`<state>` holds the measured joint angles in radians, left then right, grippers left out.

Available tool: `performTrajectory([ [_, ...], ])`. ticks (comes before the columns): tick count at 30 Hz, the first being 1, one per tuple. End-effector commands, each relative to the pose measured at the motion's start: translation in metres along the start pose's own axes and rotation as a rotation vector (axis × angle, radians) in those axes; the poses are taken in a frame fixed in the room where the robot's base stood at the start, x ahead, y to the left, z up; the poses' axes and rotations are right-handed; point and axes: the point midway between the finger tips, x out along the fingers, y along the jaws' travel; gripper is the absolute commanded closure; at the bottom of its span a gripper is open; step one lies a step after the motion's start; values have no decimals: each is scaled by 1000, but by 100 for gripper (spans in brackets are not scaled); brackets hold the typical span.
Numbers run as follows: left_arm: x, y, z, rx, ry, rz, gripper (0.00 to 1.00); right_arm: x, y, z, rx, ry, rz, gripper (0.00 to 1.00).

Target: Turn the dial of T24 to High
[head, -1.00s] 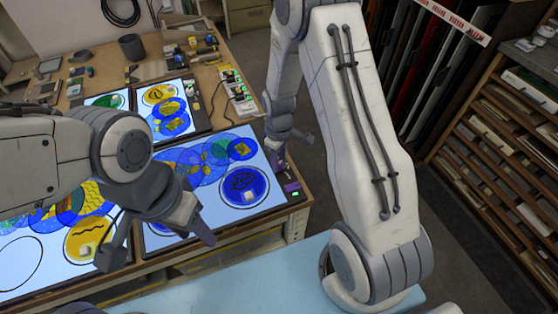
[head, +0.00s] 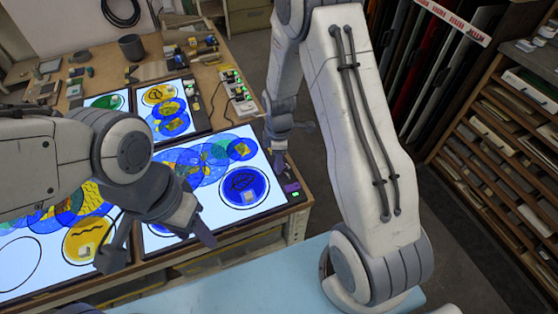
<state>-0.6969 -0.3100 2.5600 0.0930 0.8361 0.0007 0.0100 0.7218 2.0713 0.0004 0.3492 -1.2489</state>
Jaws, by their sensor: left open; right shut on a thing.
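A lit light panel (head: 225,217) with overlapping blue, green and yellow glass discs lies near the bench's front right corner. My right gripper (head: 279,166) reaches down to its right edge and is shut on what looks like a small dial there, mostly hidden by the fingers. No label or dial setting is readable, so I cannot confirm which panel is T24. My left gripper (head: 157,247) is open and empty, over the front edge of the panels.
Another lit panel (head: 25,260) lies at left, partly behind my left arm, and a smaller one (head: 110,102) lies further back. A power strip (head: 238,92) with green lights stands behind the right panel. A slotted rack (head: 500,150) stands at right beyond open floor.

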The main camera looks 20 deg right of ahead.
Motion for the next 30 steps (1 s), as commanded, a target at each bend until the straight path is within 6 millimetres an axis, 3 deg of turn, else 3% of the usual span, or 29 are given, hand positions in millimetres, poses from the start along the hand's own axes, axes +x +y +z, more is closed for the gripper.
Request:
performTrajectory([
  [12,0,0,0,0,0,0,50,-1,1,0,-10,1,4,100],
  [13,0,0,0,0,0,0,50,-1,1,0,-10,1,4,56],
  [15,0,0,0,0,0,0,50,-1,1,0,-9,1,4,34],
  [25,0,0,0,0,0,0,50,-2,1,0,-8,0,2,34],
  [30,4,0,0,0,0,0,50,-19,2,-1,-8,2,7,34],
])
